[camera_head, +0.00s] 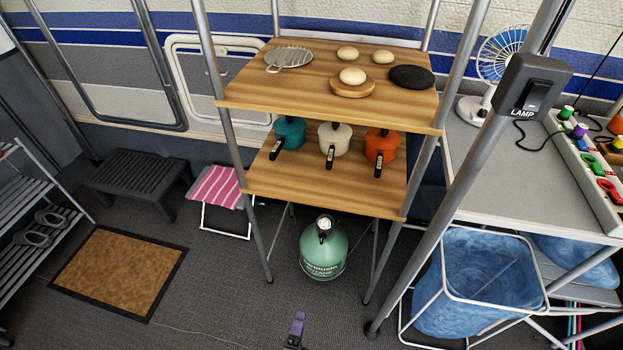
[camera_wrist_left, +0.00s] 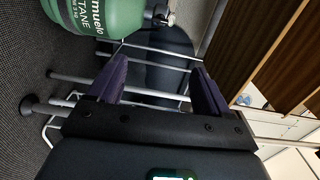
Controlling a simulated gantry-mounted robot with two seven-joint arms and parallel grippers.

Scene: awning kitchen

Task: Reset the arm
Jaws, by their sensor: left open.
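My left gripper (camera_head: 297,322) shows at the bottom middle of the head view, low over the dark carpet and in front of the green gas bottle (camera_head: 323,250). In the left wrist view my left gripper (camera_wrist_left: 160,70) has its two purple fingers wide apart with nothing between them. The gas bottle (camera_wrist_left: 95,14) shows at the top left of that view, apart from the fingers. My right gripper is in neither view.
A wooden shelf unit (camera_head: 236,88) holds bread and several pots above the gas bottle. A blue bin (camera_head: 455,285) and lamp post stand on the right. A brown mat (camera_head: 122,272), black step (camera_head: 135,180) and pink stool (camera_head: 218,187) are left. Carpet between mat and bottle is clear.

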